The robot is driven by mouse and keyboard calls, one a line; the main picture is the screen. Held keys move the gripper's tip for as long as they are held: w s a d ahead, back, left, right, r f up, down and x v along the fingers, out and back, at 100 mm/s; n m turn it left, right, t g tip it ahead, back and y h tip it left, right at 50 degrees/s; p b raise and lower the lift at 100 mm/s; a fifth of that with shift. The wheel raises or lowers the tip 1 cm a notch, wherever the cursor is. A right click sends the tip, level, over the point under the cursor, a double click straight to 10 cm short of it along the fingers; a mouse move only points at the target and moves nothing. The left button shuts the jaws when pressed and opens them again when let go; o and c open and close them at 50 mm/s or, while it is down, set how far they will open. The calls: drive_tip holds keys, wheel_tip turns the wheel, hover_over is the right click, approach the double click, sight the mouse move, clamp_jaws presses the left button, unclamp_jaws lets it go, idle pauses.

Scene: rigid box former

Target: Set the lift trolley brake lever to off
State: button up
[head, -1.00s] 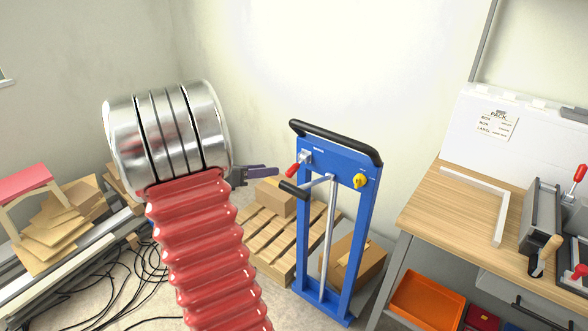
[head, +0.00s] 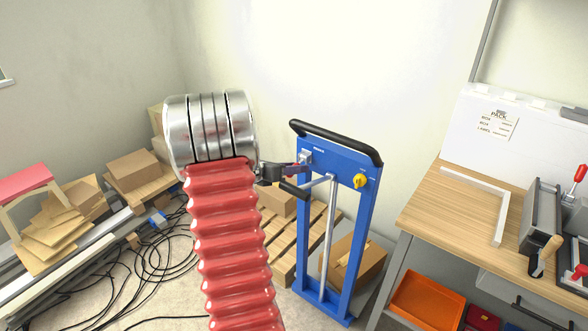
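The blue lift trolley (head: 367,230) stands upright in the middle of the head view, with a black handle bar across its top. A yellow knob (head: 360,181) sits on the right of its panel. A black-gripped lever (head: 294,190) sticks out to the left on a metal rod. The red-ended brake lever at the panel's left is now mostly hidden behind my gripper. My gripper (head: 298,170) is at the panel's upper left, at that lever. Its fingers are small and overlap the lever, so whether they are closed on it cannot be told.
A wooden pallet (head: 290,262) with cardboard boxes lies behind the trolley. A workbench (head: 432,205) with an orange bin (head: 426,301) below stands at the right. Black cables (head: 150,262) and stacked boards (head: 62,222) lie at the left.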

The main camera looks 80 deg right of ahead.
drive_tip(key=shift+c, duration=0.6)
clamp_jaws()
